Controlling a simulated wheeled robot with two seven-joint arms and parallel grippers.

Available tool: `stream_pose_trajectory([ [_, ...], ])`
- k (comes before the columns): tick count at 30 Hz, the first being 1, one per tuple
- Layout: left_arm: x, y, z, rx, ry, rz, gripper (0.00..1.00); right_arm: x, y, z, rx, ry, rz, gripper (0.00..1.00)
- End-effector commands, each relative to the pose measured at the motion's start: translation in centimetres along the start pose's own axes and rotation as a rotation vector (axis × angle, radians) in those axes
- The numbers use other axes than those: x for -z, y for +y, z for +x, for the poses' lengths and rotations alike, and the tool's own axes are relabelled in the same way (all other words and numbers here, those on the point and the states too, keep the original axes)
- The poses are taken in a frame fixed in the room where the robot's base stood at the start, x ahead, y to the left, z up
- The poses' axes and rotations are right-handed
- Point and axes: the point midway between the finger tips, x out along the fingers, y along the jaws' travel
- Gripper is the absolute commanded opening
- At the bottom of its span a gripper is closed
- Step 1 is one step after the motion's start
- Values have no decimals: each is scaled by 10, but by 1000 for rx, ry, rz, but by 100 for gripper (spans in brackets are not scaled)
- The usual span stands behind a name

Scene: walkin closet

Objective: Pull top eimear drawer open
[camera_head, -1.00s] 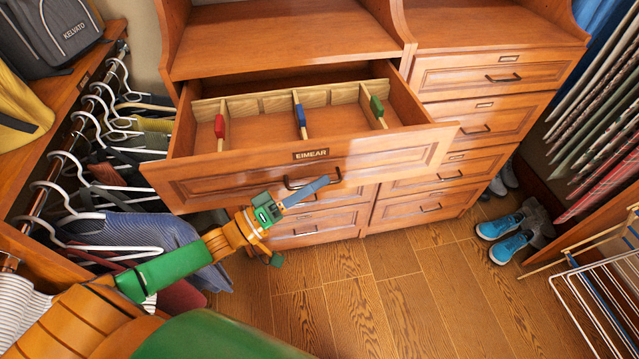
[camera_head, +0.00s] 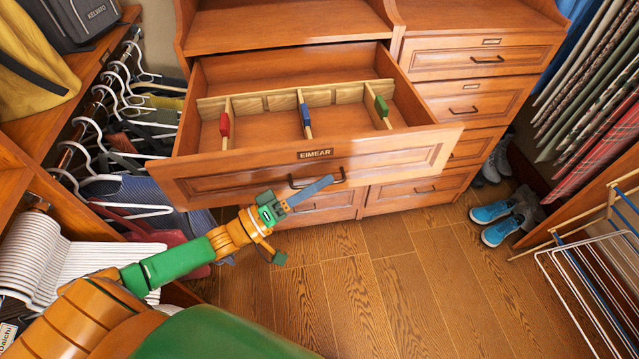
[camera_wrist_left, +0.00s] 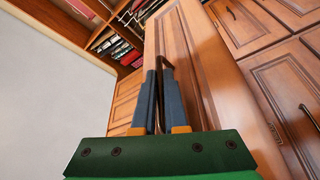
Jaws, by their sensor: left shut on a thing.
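The top drawer labelled EIMEAR (camera_head: 400,160) stands pulled far out of the wooden dresser in the head view. Its inside shows wooden dividers with red, blue and green tabs. My left gripper (camera_head: 325,184) is at the drawer's dark bar handle (camera_head: 300,184), on the middle of the front panel. In the left wrist view its two blue-grey fingers (camera_wrist_left: 158,95) are shut around the handle (camera_wrist_left: 166,64), with the drawer front (camera_wrist_left: 185,60) just beyond. My right gripper is not in view.
Closed drawers (camera_head: 485,58) fill the dresser at right and below. Hangers with clothes (camera_head: 120,200) hang close at the left, near my left arm. Blue shoes (camera_head: 497,220) and a drying rack (camera_head: 600,275) stand at right. The wooden floor (camera_head: 375,290) in front is clear.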

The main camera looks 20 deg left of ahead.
Motion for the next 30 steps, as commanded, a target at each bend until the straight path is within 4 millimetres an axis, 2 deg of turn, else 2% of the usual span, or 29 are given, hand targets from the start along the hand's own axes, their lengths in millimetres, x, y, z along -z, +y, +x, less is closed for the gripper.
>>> stream_pose_trajectory([
  [4,1,0,0,-2,3,0,0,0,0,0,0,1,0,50],
  [6,1,0,0,-2,3,0,24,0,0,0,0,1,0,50],
  [8,1,0,0,-1,2,-1,40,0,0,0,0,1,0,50],
  [17,0,0,-2,0,1,-1,40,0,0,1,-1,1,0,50],
  [20,-1,-3,-17,4,-1,-1,40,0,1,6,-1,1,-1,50],
  [25,-2,-3,-54,4,-2,-2,40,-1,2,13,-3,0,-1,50],
  [30,0,0,-71,0,1,-2,40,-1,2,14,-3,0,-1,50],
])
